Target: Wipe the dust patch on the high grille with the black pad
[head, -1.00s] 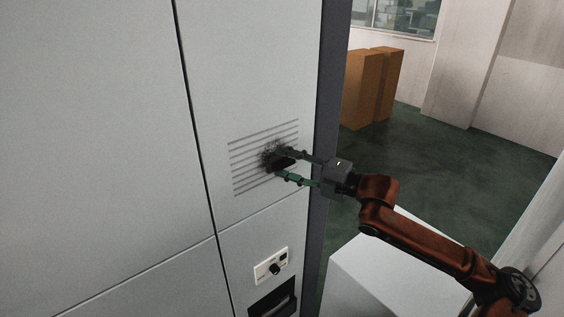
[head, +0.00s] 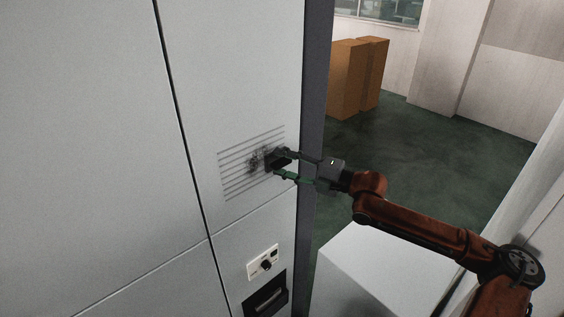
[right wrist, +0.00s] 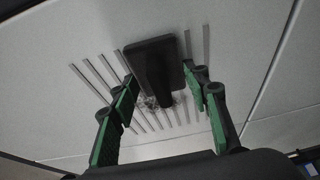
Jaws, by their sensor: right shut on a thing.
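The grille (head: 228,176) is a set of slanted slots in the tall pale cabinet front. A dark, speckled dust patch (head: 256,160) lies on its middle; part of it shows below the pad in the right wrist view (right wrist: 155,103). The black pad (head: 275,163) is at the right part of the grille, just right of the dust. In the right wrist view the pad (right wrist: 150,47) lies over the slots, its handle toward me. My right gripper (head: 284,165) is shut on the pad, green-lined fingers either side of the handle (right wrist: 154,88). My left gripper is out of view.
Below the grille are a small panel with a black knob (head: 263,263) and a dark recessed handle (head: 266,296). The cabinet's dark edge (head: 314,100) is close to the right of the grille. A white box (head: 375,270) stands below my right arm. Brown boxes (head: 352,80) stand farther back.

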